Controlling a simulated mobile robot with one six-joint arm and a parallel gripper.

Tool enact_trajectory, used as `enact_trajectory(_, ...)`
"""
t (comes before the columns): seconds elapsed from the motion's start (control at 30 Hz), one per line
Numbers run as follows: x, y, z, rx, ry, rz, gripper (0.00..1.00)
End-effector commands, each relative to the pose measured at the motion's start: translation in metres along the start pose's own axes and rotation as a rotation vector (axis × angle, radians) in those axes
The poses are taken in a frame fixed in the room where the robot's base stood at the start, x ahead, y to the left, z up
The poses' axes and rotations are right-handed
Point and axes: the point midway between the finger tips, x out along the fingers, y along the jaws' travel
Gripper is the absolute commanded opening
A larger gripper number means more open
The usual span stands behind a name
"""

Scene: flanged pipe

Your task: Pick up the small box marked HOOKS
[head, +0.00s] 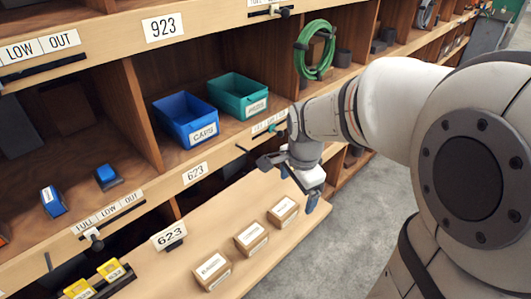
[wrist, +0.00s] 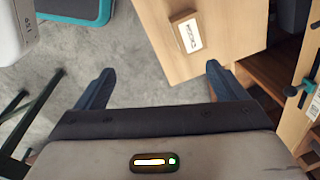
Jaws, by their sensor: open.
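Three small brown boxes with white labels stand in a row on the pull-out board: a left one (head: 212,270), a middle one (head: 251,239) and a right one (head: 283,211). Their labels are too small to read surely in the head view. In the wrist view one box (wrist: 187,33) shows near the end of the board, its label seemingly reading HOOKS, turned in the picture. It appears to be the right one. My gripper (head: 298,188) is open and empty, above and beyond the right box; its blue fingers (wrist: 160,72) are apart, with the box ahead of them.
The board (head: 222,222) projects from the shelving below the 623 sign (head: 170,235). Yellow items (head: 111,270) lie at lower left. Grey floor is open at right.

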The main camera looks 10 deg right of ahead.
Motion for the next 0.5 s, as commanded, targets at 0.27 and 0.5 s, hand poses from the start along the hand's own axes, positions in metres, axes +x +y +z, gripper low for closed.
enact_trajectory(0.27, 0.087, -0.045, -0.019, 0.721, 0.001, 0.092, 1.0)
enact_trajectory(0.5, 0.138, -0.063, -0.027, 1.133, 0.03, 0.138, 1.0)
